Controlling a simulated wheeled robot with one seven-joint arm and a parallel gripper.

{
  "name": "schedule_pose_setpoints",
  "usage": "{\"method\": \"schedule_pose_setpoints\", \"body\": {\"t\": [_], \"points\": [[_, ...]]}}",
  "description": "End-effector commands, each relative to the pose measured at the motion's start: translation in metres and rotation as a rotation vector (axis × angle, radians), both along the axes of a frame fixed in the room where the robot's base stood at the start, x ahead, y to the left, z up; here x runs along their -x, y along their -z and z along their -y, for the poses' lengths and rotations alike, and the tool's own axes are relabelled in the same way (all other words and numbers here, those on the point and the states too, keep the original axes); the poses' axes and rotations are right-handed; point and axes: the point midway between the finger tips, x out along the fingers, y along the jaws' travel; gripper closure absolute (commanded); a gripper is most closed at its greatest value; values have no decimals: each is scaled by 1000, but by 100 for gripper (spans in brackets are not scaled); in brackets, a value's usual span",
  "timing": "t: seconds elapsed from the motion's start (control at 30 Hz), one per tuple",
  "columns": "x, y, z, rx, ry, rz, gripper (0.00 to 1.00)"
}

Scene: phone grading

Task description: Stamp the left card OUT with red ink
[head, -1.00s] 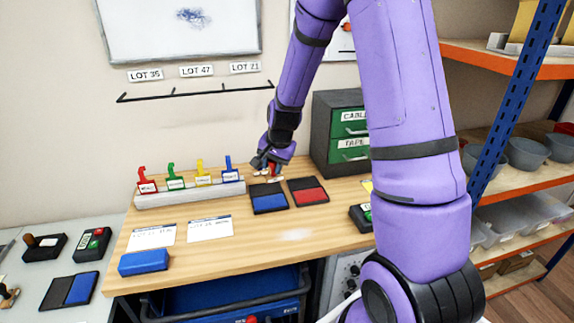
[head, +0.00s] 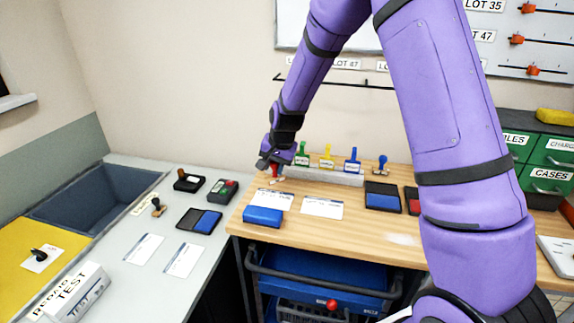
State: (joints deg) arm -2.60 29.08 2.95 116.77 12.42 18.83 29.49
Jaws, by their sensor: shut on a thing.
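My gripper (head: 274,164) is shut on a red stamp (head: 276,172). It is small and partly hidden by the fingers, and I cannot tell it cleanly from the red tag at the rack's left end. The gripper is near the far edge of the left card (head: 272,202), a white printed card on the wooden bench. I cannot tell whether the stamp touches anything. The right card (head: 322,208) lies beside it. The red ink pad (head: 412,202) is mostly hidden behind my arm.
A rack (head: 330,177) with coloured tags stands behind the cards. A blue stamp (head: 382,163) stands right of it, behind a blue ink pad (head: 382,197). A blue block (head: 263,216) lies before the left card. The grey left counter (head: 130,290) holds other cards and pads.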

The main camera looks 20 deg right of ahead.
Motion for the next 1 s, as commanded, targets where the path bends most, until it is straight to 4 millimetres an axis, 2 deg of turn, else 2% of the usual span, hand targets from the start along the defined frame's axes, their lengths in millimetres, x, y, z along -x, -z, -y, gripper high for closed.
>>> {"method": "schedule_pose_setpoints", "body": {"t": [0.27, 0.7, 1.0], "points": [[-1, 10, -4, 1, -7, -1, 84], [-1, 50, -4, 0, -6, -2, 84], [-1, 60, -4, 0, -7, 1, 84]]}}
